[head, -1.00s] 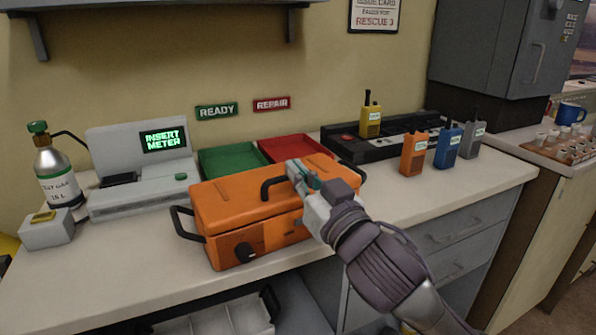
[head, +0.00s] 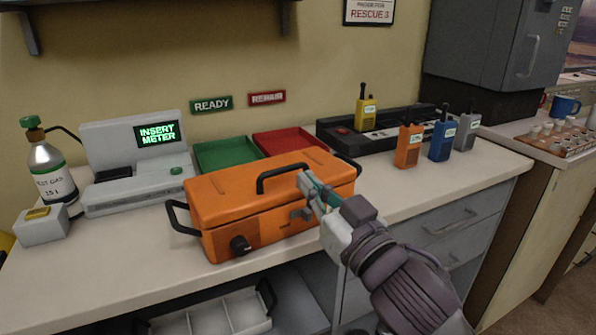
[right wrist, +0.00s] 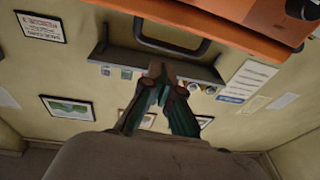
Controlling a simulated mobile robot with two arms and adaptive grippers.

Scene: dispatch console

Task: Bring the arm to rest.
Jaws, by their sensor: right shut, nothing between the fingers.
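My right gripper (head: 306,184) is shut and empty. In the head view it is in front of the right part of the orange case (head: 222,217), just right of and below the case's black top handle (head: 264,182). It appears clear of the handle; the exact gap to the case is hard to judge. In the right wrist view the closed fingers (right wrist: 161,72) point up the picture, with the orange case (right wrist: 225,18) at the top right and its handle (right wrist: 170,48) beyond the fingertips. My left gripper is not in view.
The counter also holds a test unit (head: 140,192) reading "INSERT METER", a gas bottle (head: 50,172), green (head: 225,154) and red (head: 290,142) trays, and a black charger (head: 350,140). Orange (head: 408,148), blue (head: 441,141) and grey radios (head: 466,134) stand at right. Bare counter (head: 440,185) lies right of the case.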

